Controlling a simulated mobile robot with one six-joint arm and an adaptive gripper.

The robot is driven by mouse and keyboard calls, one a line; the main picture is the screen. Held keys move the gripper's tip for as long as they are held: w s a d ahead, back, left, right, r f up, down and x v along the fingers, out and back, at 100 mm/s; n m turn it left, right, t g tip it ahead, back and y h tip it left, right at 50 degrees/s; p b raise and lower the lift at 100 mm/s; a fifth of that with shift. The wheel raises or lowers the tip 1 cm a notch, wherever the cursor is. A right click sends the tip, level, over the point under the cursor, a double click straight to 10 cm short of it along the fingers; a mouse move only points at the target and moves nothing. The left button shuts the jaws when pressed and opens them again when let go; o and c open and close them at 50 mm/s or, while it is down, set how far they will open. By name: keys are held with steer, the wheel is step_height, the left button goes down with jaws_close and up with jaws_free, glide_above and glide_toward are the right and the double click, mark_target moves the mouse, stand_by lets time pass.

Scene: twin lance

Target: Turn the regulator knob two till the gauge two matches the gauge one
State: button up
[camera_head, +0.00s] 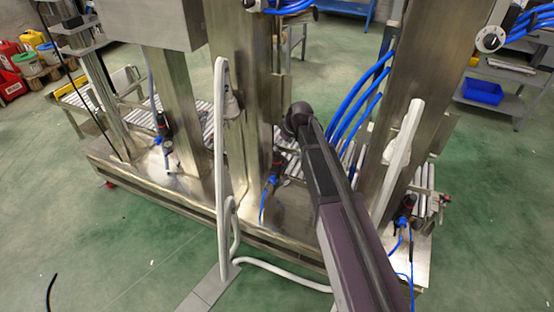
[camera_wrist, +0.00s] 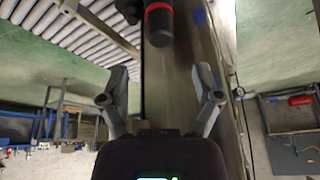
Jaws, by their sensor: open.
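My gripper (camera_wrist: 163,88) is open and empty in the wrist view, its two grey fingers spread wide. A dark cylinder with a red band (camera_wrist: 158,24), which looks like a regulator knob, lies beyond the fingertips at the top centre, apart from them. In the head view, dark regulators with blue fittings sit low on the machine, at the middle (camera_head: 275,167) and right (camera_head: 406,208). I cannot tell which is knob two. A round white dial (camera_head: 490,38), perhaps a gauge, shows at upper right; its reading is too small. My arm hides the gripper there.
Steel columns (camera_head: 172,85) stand on the machine's base, with rollers (camera_wrist: 80,30) between them. Blue hoses (camera_head: 360,95) hang beside my arm. Green floor (camera_head: 120,260) in front is mostly clear.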

mark_target(278, 153)
steer(key=shift+b+x, duration=3.6)
steer(key=shift+x, duration=0.6)
